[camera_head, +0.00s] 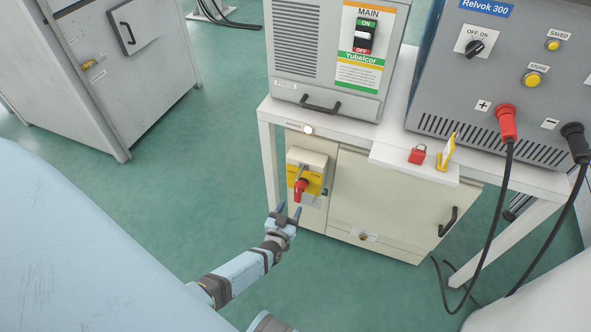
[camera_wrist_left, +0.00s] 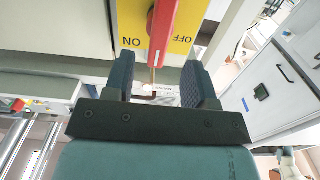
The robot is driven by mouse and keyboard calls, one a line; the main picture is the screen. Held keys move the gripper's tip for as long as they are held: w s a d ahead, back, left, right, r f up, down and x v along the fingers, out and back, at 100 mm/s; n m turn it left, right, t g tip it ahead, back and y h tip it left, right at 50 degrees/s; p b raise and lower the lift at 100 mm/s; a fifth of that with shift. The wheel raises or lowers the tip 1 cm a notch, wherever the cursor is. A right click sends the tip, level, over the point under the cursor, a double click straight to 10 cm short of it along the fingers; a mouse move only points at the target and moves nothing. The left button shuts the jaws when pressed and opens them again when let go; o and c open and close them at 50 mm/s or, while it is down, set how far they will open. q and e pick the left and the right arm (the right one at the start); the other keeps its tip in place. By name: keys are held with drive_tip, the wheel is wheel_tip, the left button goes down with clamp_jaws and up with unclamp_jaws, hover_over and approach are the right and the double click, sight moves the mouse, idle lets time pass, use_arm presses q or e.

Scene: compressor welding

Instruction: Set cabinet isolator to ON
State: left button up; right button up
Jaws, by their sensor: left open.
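The cabinet isolator (camera_head: 313,181) is a yellow plate with a red rotary handle (camera_head: 299,190) on the beige cabinet front (camera_head: 375,195). The handle points down in the head view. In the left wrist view the red handle (camera_wrist_left: 167,30) lies between the ON and OFF labels on the yellow plate (camera_wrist_left: 127,22). My left gripper (camera_head: 289,209) is open just below and in front of the handle. In the left wrist view its fingers (camera_wrist_left: 160,82) stand either side of the handle's line, with a gap. Contact cannot be told. My right gripper is not in view.
The grey Relvok 300 unit (camera_head: 480,75) stands right, with hanging cables. Green floor (camera_head: 200,170) is clear at left.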

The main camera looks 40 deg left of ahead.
use_arm(q)
drive_tip(key=v, duration=0.6)
drive_tip(key=shift+s+p, duration=0.15)
drive_tip(key=shift+p, duration=0.25)
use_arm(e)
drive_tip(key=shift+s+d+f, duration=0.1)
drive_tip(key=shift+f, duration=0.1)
use_arm(q)
drive_tip(key=shift+d, duration=0.1)
